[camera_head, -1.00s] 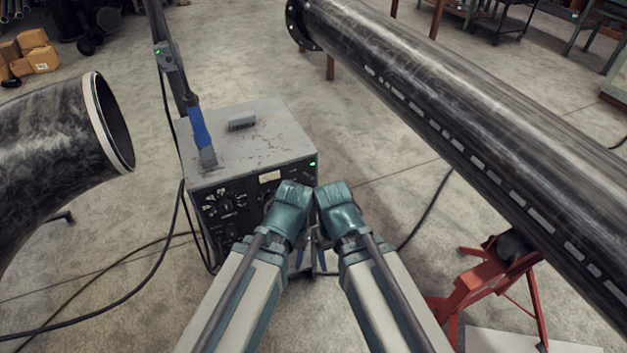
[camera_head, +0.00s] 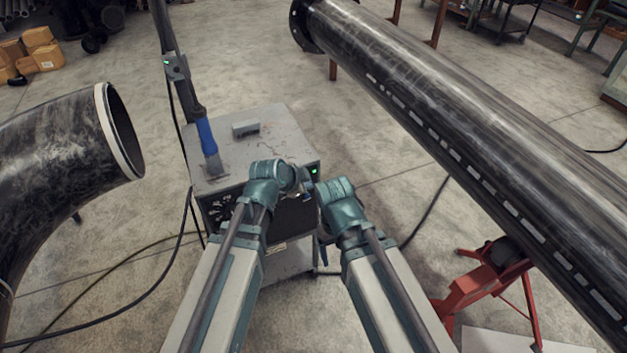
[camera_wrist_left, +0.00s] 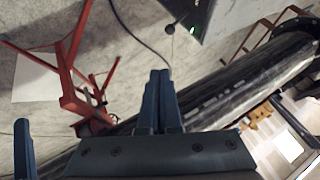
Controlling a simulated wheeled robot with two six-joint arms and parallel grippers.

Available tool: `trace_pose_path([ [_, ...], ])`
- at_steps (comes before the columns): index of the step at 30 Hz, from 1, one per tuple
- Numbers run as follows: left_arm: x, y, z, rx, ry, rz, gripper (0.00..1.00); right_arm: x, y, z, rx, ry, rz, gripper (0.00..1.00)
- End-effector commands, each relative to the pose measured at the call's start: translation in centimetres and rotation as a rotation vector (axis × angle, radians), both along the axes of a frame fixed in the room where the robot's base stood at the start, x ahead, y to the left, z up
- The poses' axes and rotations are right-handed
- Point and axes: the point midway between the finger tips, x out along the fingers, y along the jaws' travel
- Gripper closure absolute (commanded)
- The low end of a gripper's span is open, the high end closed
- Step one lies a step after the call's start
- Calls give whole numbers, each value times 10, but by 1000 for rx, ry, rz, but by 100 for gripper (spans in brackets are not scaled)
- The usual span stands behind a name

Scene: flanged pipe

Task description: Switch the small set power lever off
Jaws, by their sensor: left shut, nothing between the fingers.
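The small grey power set (camera_head: 285,128) stands on the floor ahead of my arms. A green light (camera_head: 314,171) glows at its front right corner; the set's corner and light also show at the top of the left wrist view (camera_wrist_left: 193,30). I cannot make out the lever for sure; my left wrist covers part of the front panel. My left gripper (camera_head: 308,188) is close to the panel's right side, below the light. In the left wrist view its blue fingers (camera_wrist_left: 160,74) are together and empty. My right gripper (camera_head: 322,252) hangs mostly hidden below its wrist, right of the set.
A long dark flanged pipe (camera_head: 470,140) runs along the right on a red stand (camera_head: 480,285). A curved pipe (camera_head: 60,140) is at the left. A column with a blue sleeve (camera_head: 207,135) rises from the set's top. Black cables (camera_head: 150,285) lie on the floor.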

Motion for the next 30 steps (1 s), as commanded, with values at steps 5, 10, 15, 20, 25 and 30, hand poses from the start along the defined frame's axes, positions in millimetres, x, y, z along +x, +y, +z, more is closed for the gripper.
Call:
trace_pose_path([
  [5, 11, 3, 11, 13, -63, -31, 100, 0, 0, 4, 0, 0, 0, 18],
  [10, 12, 3, 11, 15, -69, -34, 100, 0, 0, 3, 0, 0, 0, 18],
  [15, 12, 3, 11, 16, -68, -34, 100, 0, 0, 3, 0, 0, 0, 18],
  [20, 14, 1, 7, 16, -67, -35, 100, 0, 0, -1, 0, 0, 0, 18],
  [25, 23, -4, -5, 16, -67, -35, 100, 0, 0, -12, 0, 0, 0, 18],
  [30, 39, -12, -25, 16, -66, -35, 100, 0, 0, -32, 0, 0, 0, 18],
])
